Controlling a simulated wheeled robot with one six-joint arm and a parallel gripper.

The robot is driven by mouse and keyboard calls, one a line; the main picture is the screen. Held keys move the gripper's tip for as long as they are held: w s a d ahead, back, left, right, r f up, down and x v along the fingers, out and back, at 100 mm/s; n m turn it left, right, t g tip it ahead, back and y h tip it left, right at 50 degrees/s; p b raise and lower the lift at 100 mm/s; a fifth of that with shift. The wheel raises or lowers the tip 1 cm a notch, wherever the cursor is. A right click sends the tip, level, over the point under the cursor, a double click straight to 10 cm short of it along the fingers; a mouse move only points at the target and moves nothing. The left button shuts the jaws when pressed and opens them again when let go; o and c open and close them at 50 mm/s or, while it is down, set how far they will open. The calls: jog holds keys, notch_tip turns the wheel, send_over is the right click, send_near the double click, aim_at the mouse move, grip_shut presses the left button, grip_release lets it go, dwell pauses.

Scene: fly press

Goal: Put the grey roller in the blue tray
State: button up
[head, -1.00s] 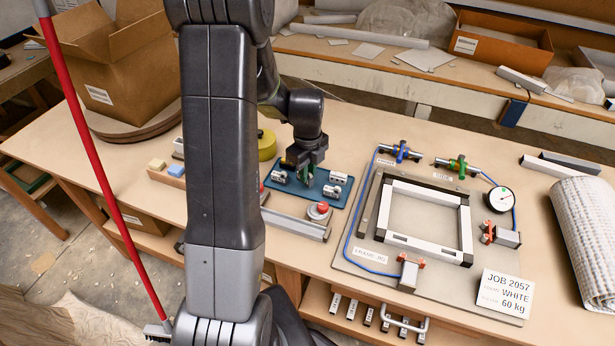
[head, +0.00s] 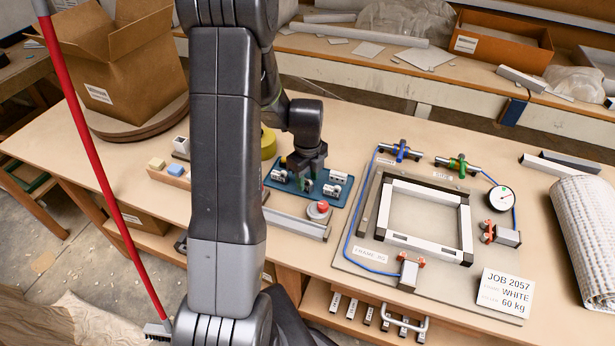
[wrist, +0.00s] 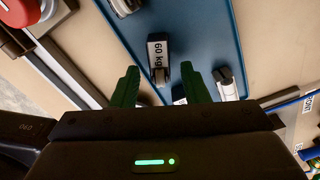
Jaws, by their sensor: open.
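The blue tray (head: 318,200) lies flat on the bench and fills much of the wrist view (wrist: 195,30). A dark grey roller with a white "60 kg" label (wrist: 158,50) shows in the wrist view, over the tray and just ahead of the gap between my fingertips. I cannot tell whether it touches the tray. My gripper (head: 303,180) is above the tray with its green fingers apart; they also show in the wrist view (wrist: 162,85). Pale rollers sit on the tray at left (head: 279,175) and right (head: 338,177). Another piece is partly hidden between my fingers.
A red button (head: 319,208) and a metal rail (head: 295,224) lie in front of the tray. A clamp plate with a white frame (head: 432,188) and blue hose is to the right. A yellow round object (head: 268,143) stands behind my arm.

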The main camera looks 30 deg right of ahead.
notch_tip(320, 180, up, 12)
dwell(0.5)
jog(key=shift+r, duration=0.1)
